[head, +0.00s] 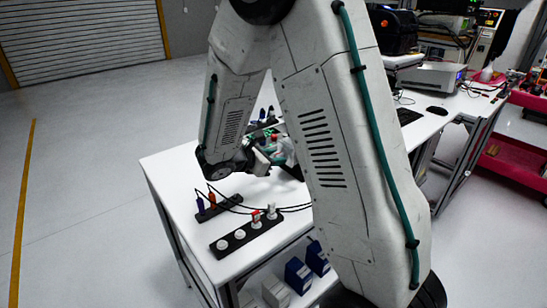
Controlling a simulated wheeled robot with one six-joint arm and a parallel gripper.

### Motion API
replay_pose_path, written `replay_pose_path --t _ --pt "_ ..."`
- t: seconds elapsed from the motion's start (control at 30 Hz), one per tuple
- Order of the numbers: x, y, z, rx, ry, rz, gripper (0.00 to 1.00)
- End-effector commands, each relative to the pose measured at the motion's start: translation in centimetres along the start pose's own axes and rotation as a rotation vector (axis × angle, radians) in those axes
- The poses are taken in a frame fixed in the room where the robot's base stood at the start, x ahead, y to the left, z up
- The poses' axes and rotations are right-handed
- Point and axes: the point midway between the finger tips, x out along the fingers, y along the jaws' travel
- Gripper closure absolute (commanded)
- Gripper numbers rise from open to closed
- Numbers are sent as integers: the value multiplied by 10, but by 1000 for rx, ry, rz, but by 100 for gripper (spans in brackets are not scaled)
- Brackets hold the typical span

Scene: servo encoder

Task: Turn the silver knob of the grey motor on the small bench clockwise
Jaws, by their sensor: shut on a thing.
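The small white bench (167,188) stands in the middle of the head view. My arm reaches over it from the front and covers much of its right side. My gripper (284,152) is low over the far part of the bench, partly hidden behind my arm. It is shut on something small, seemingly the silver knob. The knob and the grey motor are not clearly visible there, so I cannot tell how the knob is turned.
A black power strip (231,246) with white sockets and plugs lies at the bench's front. A second strip (218,209) holds blue and orange plugs, with black cables. Blue boxes (299,274) stand below. A long worktable with a printer (431,76) is at right. Floor at left is clear.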

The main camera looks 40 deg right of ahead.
Motion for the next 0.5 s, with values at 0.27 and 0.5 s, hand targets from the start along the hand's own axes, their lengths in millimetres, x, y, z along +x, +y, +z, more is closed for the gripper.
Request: replay_pose_path --t 0.27,0.5 --pt "-1 -2 -1 239 0 101 92" --pt "0 -4 -1 449 0 189 92"
